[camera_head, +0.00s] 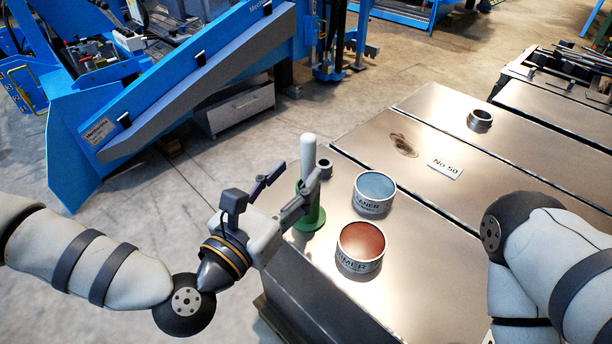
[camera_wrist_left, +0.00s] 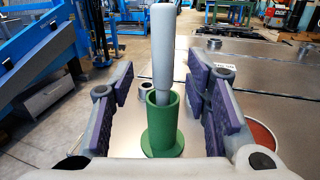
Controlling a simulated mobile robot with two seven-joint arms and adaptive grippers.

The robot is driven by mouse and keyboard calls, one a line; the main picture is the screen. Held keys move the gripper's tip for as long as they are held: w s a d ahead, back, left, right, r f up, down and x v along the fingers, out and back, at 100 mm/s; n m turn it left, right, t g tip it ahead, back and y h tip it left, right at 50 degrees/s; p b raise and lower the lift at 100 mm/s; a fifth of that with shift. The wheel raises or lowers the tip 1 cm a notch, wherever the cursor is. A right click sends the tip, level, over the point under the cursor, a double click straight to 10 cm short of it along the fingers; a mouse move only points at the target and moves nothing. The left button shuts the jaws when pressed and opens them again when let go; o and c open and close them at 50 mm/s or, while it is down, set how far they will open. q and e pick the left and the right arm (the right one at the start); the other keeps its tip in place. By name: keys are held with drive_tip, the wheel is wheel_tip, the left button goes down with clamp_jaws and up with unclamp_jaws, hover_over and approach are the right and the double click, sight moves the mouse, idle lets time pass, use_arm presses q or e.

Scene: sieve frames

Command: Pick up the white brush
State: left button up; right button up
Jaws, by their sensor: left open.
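The white brush (camera_head: 308,152) stands upright with its lower end inside a green holder (camera_head: 311,215) near the left edge of the metal table. In the left wrist view the brush (camera_wrist_left: 162,48) rises from the green holder (camera_wrist_left: 162,128) at the picture's middle. My left gripper (camera_head: 299,182) is open at the brush from the left. In the left wrist view its padded fingers (camera_wrist_left: 158,86) stand on either side of the brush, with gaps visible on both sides. The brush's lower end is hidden in the holder. My right gripper is out of view.
A blue-topped round tin (camera_head: 374,188) and a red-topped one (camera_head: 361,242) stand right of the holder. A small dark ring (camera_head: 325,168) lies behind it. A metal ring (camera_head: 480,120) and a "No 50" label (camera_head: 445,168) are farther back. My right arm covers the table's right side.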

sight(304, 171)
use_arm(q)
drive_tip(key=x, duration=0.4)
drive_tip(key=shift+w+d+f, duration=0.2)
drive_tip(key=shift+w+d, duration=0.05)
drive_tip(key=shift+d, duration=0.1)
clamp_jaws()
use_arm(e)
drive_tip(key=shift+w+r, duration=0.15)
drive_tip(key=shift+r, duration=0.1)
